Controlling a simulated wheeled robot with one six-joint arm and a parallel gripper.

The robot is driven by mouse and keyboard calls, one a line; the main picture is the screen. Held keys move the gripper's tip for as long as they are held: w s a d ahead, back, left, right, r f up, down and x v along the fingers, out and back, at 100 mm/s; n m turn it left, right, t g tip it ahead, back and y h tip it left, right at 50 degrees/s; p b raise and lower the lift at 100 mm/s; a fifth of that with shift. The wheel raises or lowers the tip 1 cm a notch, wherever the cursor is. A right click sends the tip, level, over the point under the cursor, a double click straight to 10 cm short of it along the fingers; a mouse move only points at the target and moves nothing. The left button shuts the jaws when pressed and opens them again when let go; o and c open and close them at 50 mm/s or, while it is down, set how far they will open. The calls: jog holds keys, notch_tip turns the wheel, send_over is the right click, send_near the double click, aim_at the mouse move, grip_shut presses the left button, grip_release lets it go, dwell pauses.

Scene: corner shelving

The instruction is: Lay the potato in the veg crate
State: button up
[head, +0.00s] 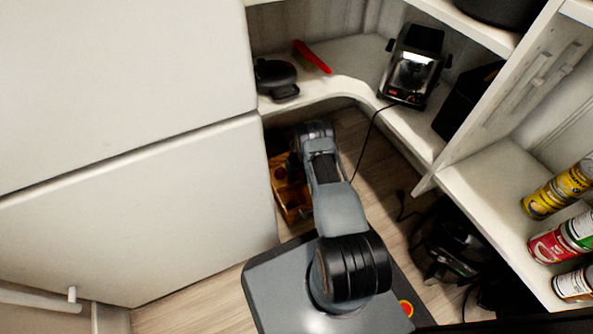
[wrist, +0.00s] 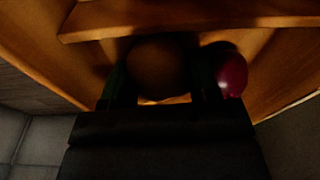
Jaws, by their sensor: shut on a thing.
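The potato (wrist: 158,68) is a round brown thing between the two fingers of my gripper (wrist: 160,88) in the wrist view. My gripper is shut on it, inside or just over the wooden veg crate (wrist: 190,12). I cannot tell whether the potato touches the crate floor. In the head view the crate (head: 293,207) stands on the floor under the low shelf, left of my arm. My arm hides part of the crate, the potato and the gripper there.
A dark red round vegetable (wrist: 232,74) lies in the crate, close beside the right finger. A white cabinet (head: 150,215) stands close on the left.

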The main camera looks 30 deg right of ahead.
jog(key=shift+f, duration=0.35)
jog(key=o, duration=0.7)
jog(key=shift+r, duration=0.5)
notch_tip(320, 180, up, 12)
jog(key=s+p, duration=0.1)
jog(key=p, duration=0.4)
jog(key=shift+s+p, duration=0.2)
jog(key=shift+p, duration=0.1)
jog(key=shift+s+d, duration=0.1)
